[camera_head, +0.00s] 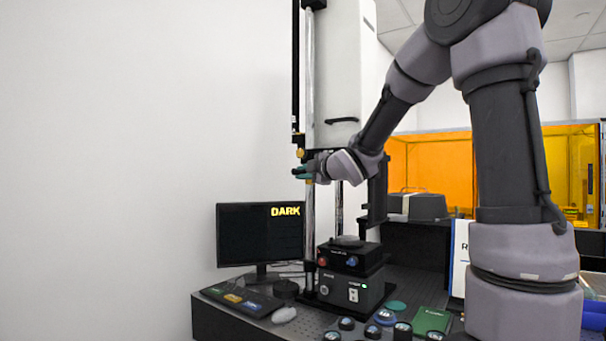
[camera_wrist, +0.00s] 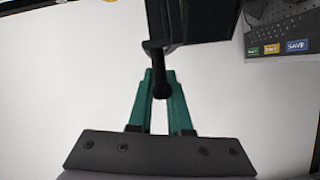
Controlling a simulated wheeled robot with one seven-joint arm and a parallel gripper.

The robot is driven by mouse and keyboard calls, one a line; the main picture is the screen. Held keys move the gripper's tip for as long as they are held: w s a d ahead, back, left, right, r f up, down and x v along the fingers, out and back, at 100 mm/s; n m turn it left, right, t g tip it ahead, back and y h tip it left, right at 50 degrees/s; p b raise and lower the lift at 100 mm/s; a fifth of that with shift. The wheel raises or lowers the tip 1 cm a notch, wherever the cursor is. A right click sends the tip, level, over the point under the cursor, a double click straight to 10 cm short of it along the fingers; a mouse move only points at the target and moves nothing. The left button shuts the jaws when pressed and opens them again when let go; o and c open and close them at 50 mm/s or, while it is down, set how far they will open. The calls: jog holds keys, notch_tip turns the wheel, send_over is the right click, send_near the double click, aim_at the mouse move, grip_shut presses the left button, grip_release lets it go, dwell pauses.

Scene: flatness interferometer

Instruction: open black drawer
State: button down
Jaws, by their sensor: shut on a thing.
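My gripper (camera_head: 302,172) is beside the upright metal column, well above the bench. In the wrist view its two teal fingers (camera_wrist: 161,84) are closed on a slim black handle (camera_wrist: 158,62). The handle joins a dark block (camera_wrist: 200,20) at the top of that view. Whether this block is the black drawer, I cannot tell. In the head view the held part is too small to make out. No clearly open drawer shows.
A tall white housing (camera_head: 340,75) stands behind the column (camera_head: 309,230). Below are stacked black instrument boxes (camera_head: 345,291), a monitor (camera_head: 245,240) reading DARK, and a control panel (camera_head: 240,299). Several small round parts lie on the bench. The white wall at left is clear.

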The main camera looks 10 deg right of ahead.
jog(key=c, duration=0.9)
grip_release()
jog(key=shift+f, duration=0.35)
jog(key=shift+r, duration=0.15)
jog(key=v, duration=1)
jog(key=shift+s+d, duration=0.15)
jog(key=shift+s, duration=0.2)
